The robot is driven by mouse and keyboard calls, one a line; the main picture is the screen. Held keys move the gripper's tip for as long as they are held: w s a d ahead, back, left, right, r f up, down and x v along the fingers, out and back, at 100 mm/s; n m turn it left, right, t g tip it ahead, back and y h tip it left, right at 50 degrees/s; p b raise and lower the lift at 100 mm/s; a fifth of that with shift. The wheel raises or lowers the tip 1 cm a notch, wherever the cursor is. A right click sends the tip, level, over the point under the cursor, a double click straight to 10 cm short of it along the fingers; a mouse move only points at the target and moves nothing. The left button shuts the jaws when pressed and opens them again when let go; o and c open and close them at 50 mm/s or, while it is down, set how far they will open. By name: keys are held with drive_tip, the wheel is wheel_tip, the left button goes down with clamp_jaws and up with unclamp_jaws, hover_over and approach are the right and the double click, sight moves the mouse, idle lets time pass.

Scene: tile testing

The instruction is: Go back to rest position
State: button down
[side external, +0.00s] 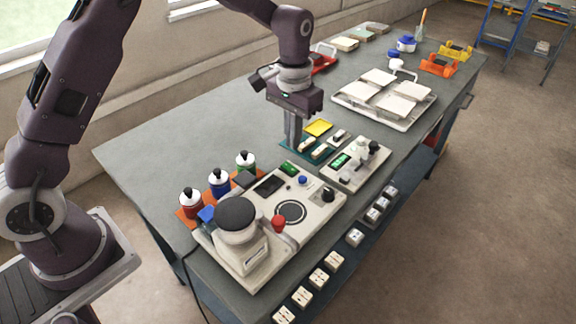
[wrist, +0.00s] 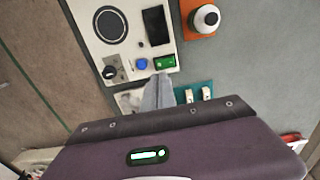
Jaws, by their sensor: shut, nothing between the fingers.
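My gripper (side external: 293,132) is shut and empty. In the side external view it points down above the back left part of a teal tray (side external: 290,147) on the grey workbench (side external: 150,150). In the wrist view the closed fingers (wrist: 157,92) show beside the teal tray (wrist: 207,87) and near the edge of a white testing machine (wrist: 118,45). I cannot tell the exact height of the fingertips above the tray.
The testing machine (side external: 322,211) stands in front, beside several capped bottles (side external: 219,182). A small device with a green display (side external: 340,160) is right of the tray. A white tray of tiles (side external: 412,122), a red tray (side external: 322,62) and orange holders (side external: 438,67) stand farther back. The bench's left back is bare.

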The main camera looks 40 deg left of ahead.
drive_tip(key=s+a+r+t, duration=0.1)
drive_tip(key=s+r+t, duration=0.1)
drive_tip(key=s+r, duration=0.65)
drive_tip(key=s+a+r+t, duration=0.1)
drive_tip(key=s+r, duration=0.2)
drive_tip(key=s, duration=0.8)
drive_tip(key=s+r+t, duration=0.2)
drive_tip(key=s+r, duration=0.2)
drive_tip(key=s, duration=0.6)
drive_tip(key=shift+s+a+r+t, duration=0.25)
drive_tip(key=shift+s+a+t, duration=0.05)
drive_tip(key=shift+s+a, duration=0.1)
